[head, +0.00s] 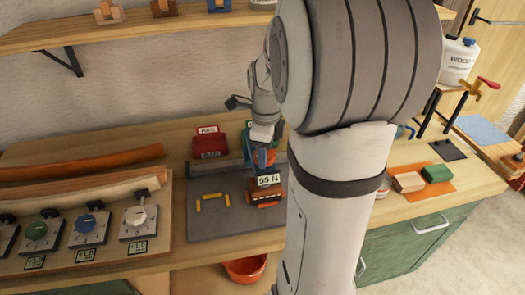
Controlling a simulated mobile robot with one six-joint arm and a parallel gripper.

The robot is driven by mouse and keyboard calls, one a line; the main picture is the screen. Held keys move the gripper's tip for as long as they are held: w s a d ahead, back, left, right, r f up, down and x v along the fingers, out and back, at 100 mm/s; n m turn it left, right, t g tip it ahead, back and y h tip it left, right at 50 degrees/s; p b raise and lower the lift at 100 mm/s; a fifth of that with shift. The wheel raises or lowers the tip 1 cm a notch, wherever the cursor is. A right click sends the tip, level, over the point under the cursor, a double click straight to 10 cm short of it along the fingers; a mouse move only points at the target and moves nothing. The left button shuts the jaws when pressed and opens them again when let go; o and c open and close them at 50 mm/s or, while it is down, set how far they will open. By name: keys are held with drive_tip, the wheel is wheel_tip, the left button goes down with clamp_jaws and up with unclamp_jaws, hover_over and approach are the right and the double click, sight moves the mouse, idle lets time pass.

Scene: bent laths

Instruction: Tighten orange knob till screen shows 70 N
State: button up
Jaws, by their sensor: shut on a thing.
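The small screen (268,181) stands on the grey mat and appears to read 55 N. Just behind it is the orange knob (262,158), small and partly covered. My gripper (262,145) reaches down onto the knob from above and is shut on it. The fingertips and the knob's far side are hard to make out. My own arm hides what lies to the right of the screen.
The grey mat (215,222) carries several short yellow pieces. A red box (209,142) stands behind it. On the left are dials (89,226) and bent laths (80,187). A shelf (150,28) runs above. An orange bowl (246,268) sits below the bench top.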

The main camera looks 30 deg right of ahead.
drive_tip(key=o, duration=0.9)
drive_tip(key=shift+w+r, duration=0.1)
drive_tip(key=shift+w, duration=0.2)
drive_tip(key=shift+o, duration=0.4)
drive_tip(key=shift+s, duration=0.1)
wheel_tip(320, 180, up, 8)
drive_tip(key=shift+f, duration=0.1)
